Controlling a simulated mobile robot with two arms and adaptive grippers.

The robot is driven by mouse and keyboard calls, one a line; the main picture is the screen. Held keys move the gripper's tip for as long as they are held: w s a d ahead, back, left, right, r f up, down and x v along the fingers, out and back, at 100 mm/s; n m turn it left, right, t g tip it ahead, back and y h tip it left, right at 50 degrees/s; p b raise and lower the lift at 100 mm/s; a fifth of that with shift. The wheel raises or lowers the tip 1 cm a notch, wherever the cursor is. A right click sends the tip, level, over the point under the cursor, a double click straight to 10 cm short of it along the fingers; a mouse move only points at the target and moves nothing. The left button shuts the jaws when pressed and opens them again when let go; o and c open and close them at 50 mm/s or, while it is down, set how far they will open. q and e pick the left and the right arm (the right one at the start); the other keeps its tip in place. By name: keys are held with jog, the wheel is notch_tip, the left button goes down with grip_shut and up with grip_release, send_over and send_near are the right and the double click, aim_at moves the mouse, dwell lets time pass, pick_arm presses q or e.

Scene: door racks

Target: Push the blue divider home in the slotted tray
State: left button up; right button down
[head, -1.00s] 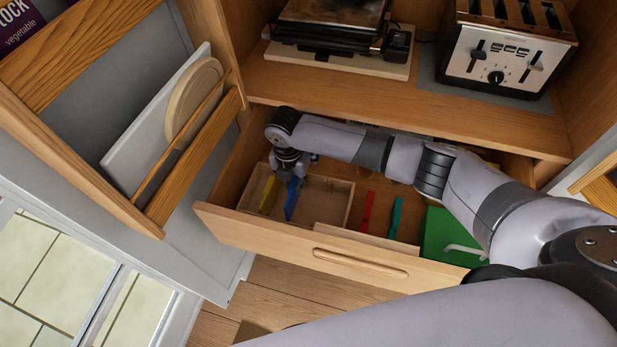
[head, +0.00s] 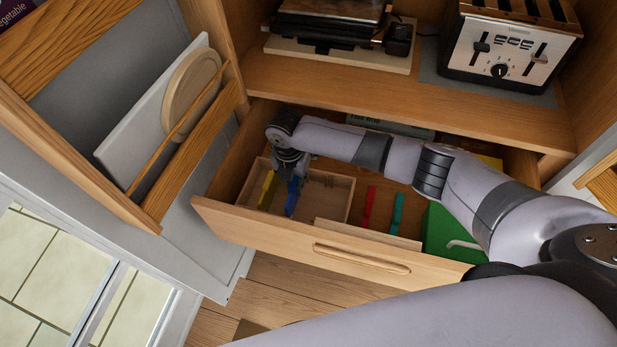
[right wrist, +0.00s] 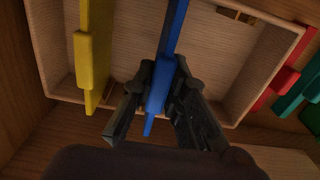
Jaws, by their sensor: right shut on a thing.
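The blue divider (head: 292,196) is in the slotted tray (head: 336,187), a wooden box in the left part of the open drawer. My right gripper (head: 290,168) reaches down over the tray and is shut on the blue divider, which also shows between its fingers in the right wrist view (right wrist: 165,80). Whether the divider sits fully down in its slot cannot be told. The yellow divider (head: 267,190) stands in the tray to the left of the blue one and shows in the right wrist view (right wrist: 93,55). My left gripper is not in view.
A red divider (head: 369,207) and a teal divider (head: 396,213) lie in the drawer right of the tray. A green box (head: 448,236) is farther right. The drawer front (head: 290,236) borders the near side. A shelf with a toaster (head: 512,55) overhangs the back.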

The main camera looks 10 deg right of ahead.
jog(key=shift+f+b, duration=0.45)
jog(key=shift+f, duration=0.35)
jog(key=c, duration=1.5)
grip_release()
jog(key=shift+r, duration=0.1)
notch_tip(320, 180, up, 12)
jog(key=shift+r, duration=0.1)
